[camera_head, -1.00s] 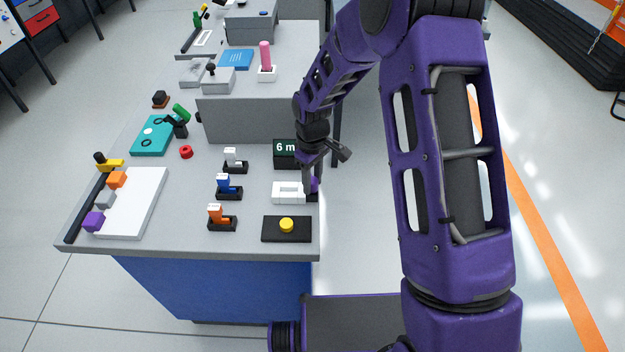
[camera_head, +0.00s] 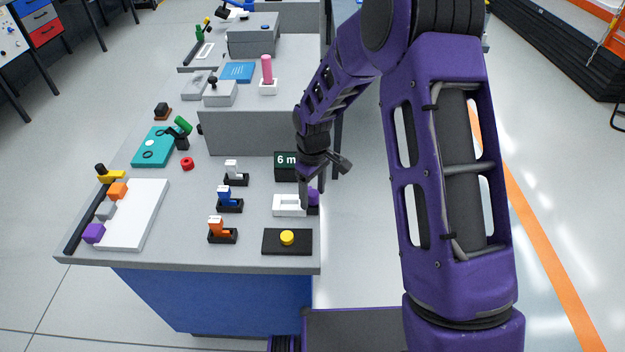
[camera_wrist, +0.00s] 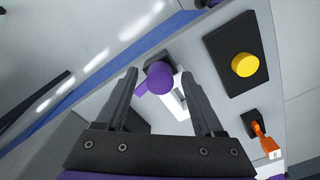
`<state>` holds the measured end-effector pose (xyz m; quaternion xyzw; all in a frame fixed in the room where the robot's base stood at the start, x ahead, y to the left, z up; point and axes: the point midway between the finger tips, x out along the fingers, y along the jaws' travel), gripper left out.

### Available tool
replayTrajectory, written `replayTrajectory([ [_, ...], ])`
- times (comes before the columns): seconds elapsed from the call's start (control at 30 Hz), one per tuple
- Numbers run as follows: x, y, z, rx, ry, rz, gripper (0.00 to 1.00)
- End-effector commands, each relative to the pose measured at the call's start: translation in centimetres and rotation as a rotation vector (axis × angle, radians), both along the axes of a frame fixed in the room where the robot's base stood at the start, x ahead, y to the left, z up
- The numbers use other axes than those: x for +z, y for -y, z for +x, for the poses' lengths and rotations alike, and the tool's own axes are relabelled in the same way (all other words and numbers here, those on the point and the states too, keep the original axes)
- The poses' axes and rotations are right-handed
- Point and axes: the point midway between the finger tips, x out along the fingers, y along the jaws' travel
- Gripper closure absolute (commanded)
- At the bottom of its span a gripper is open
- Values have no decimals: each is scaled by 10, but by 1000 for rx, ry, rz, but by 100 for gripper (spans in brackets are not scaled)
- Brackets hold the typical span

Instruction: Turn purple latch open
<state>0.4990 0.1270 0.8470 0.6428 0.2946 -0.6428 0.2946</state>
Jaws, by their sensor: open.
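The purple latch (camera_wrist: 159,77) has a round purple knob and a dark base, and lies beside a white block with a slot (camera_wrist: 178,98). In the head view the latch (camera_head: 313,197) sits at the table's right edge, right of the white block (camera_head: 289,205). My gripper (camera_wrist: 158,85) is open. In the wrist view its two fingers stand on either side of the latch knob, with no clear contact. In the head view my gripper (camera_head: 309,190) is over the latch and partly hides it.
A black plate with a yellow button (camera_head: 287,238) is in front of the latch. Orange (camera_head: 221,230), blue (camera_head: 228,199) and white (camera_head: 235,174) levers stand to the left. A dark green display box (camera_head: 286,165) is behind. The floor right of the table is clear.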

Motion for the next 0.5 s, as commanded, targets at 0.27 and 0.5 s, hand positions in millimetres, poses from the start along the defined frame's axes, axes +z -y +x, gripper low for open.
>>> replayTrajectory([
  [0.27,49,0,2,-2,7,2,31],
  [0.5,108,-1,1,-1,7,2,31],
])
